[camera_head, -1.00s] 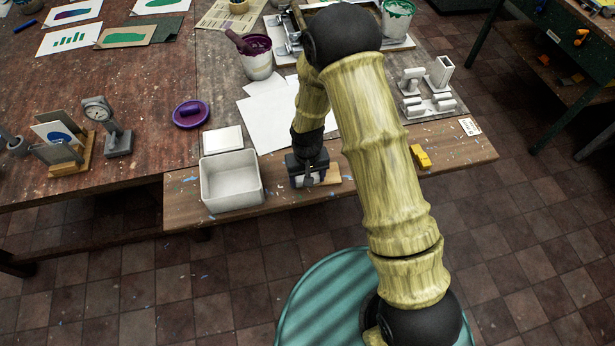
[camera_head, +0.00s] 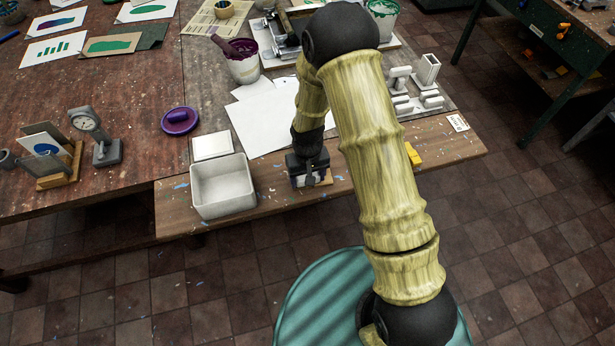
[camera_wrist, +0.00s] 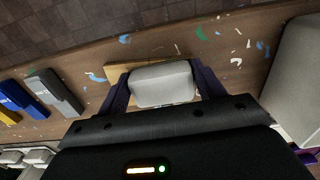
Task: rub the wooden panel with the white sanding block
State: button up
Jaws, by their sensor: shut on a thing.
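The white sanding block (camera_wrist: 163,86) is between the two dark fingers of my gripper (camera_wrist: 163,75) in the wrist view, and the gripper is shut on it. The light wooden panel (camera_wrist: 117,72) lies on the bench plank, and the block covers most of it. A corner and a thin edge of the panel show past the block. I cannot tell for certain whether block and panel touch. In the head view my gripper (camera_head: 309,178) points down, low over the plank, and hides the block and most or all of the panel.
An open white box (camera_head: 222,188) stands left of my gripper, with a white lid (camera_head: 212,145) behind it. A yellow block (camera_head: 413,154) is to the right, partly behind my arm. White paper sheets (camera_head: 262,125) lie behind. Bare plank (camera_head: 440,147) shows at the far right.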

aim_at(328, 179)
jog(key=shift+w+d+r, duration=0.1)
jog(key=shift+w+r, duration=0.05)
jog(key=shift+w, duration=0.35)
jog(key=shift+w+d, duration=0.2)
jog(key=shift+d, duration=0.55)
jog(key=shift+w+d, duration=0.15)
jog(key=shift+d, duration=0.6)
jog(key=shift+w+d+f, duration=0.1)
jog(key=shift+d+f, duration=0.1)
jog(key=shift+d, duration=1.25)
jog(key=shift+r, duration=0.1)
jog(key=shift+r+p, duration=1.9)
jog(key=shift+r, duration=0.55)
